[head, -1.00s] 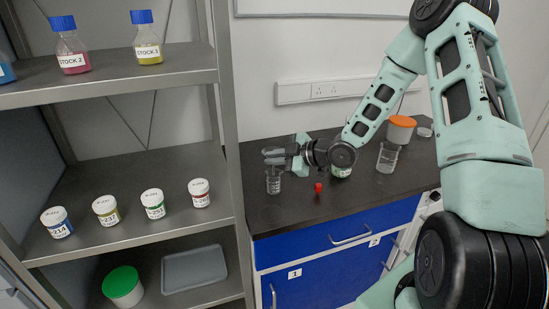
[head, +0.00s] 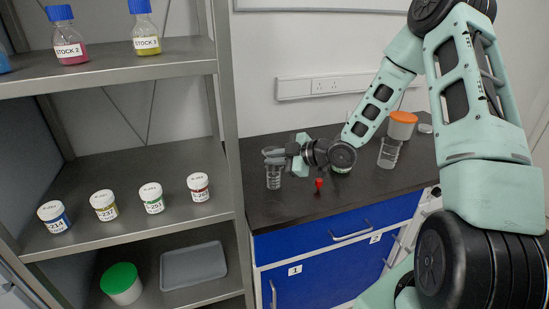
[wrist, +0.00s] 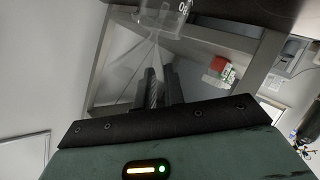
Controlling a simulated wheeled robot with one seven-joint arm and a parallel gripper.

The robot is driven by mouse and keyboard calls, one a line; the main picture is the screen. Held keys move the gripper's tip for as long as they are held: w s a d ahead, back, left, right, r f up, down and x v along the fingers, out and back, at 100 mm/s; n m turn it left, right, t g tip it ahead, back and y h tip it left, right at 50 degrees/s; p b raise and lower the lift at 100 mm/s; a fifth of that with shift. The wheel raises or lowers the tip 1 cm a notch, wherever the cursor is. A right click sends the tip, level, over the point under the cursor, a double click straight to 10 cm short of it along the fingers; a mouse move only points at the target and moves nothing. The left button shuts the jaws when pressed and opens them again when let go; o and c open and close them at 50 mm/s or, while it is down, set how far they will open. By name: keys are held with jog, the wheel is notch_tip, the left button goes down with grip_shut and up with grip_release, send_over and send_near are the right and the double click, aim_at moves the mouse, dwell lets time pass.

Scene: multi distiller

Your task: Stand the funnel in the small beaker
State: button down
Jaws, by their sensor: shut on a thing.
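My gripper (head: 272,156) is over the small clear beaker (head: 273,178), which stands upright on the dark bench at its left part. In the wrist view my gripper (wrist: 158,88) is shut on a thin part of a clear, see-through funnel (wrist: 138,62). The beaker, with printed marks, shows at the top edge of the wrist view (wrist: 165,14). The funnel is hard to make out in the head view against the fingers. I cannot tell whether its stem is inside the beaker.
A red small object (head: 319,184) lies right of the beaker. A larger beaker (head: 388,153) and an orange-lidded tub (head: 402,125) stand further right. The shelf unit's post (head: 226,110) stands close on the left.

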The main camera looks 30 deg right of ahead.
jog(key=shift+f+b, duration=1.25)
jog(key=shift+f, duration=0.25)
jog(key=c, duration=1.4)
grip_release()
jog(key=v, duration=1.7)
jog(key=shift+r, duration=0.2)
